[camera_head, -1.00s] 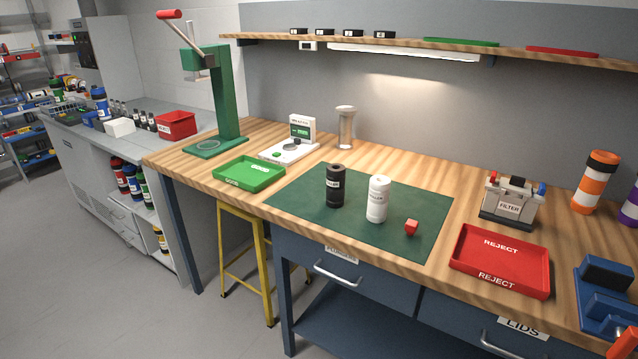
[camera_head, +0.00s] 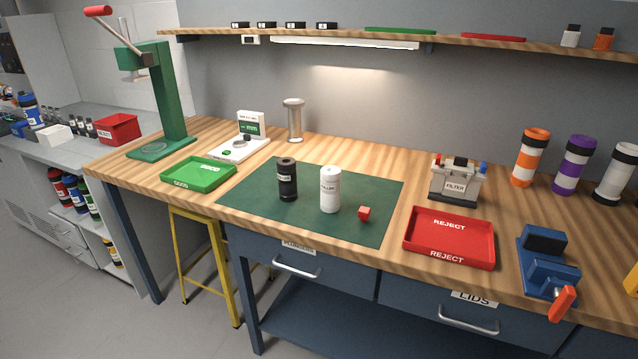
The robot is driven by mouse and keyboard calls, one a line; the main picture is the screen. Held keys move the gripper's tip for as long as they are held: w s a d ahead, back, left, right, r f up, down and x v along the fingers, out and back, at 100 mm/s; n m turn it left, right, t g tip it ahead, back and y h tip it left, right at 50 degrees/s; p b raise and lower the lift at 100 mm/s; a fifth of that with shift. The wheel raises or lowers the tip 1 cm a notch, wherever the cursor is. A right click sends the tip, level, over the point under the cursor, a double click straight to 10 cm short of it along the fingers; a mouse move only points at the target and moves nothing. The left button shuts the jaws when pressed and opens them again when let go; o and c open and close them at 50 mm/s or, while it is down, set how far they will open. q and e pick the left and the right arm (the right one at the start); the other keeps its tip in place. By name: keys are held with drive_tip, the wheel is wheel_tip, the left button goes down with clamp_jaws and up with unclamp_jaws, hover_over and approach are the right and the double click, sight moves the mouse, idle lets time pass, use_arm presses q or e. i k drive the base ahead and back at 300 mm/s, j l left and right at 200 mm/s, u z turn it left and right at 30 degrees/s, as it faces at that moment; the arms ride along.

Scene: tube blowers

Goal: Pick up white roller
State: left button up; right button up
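The white roller (camera_head: 330,190) stands upright on the dark green mat (camera_head: 262,212) on the wooden workbench. It is a white cylinder with a printed label. A similar black roller (camera_head: 287,180) stands upright to its left, a small gap apart. A small red cube (camera_head: 364,213) lies on the mat to the right of the white roller. Neither of my grippers shows in the head view, and nothing touches the white roller.
A green tray (camera_head: 199,186) lies left of the mat and a red reject tray (camera_head: 449,257) right of it. A filter box (camera_head: 455,181), a blue vise-like tool (camera_head: 546,265) and a green lever press (camera_head: 170,95) stand on the workbench. The space in front is clear.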

sight(330, 175)
drive_tip(key=i+j, duration=0.15)
drive_tip(key=j, duration=0.25)
drive_tip(key=i+j, duration=0.2)
drive_tip(key=j, duration=0.15)
drive_tip(key=i+j, duration=0.15)
drive_tip(key=j, duration=0.25)
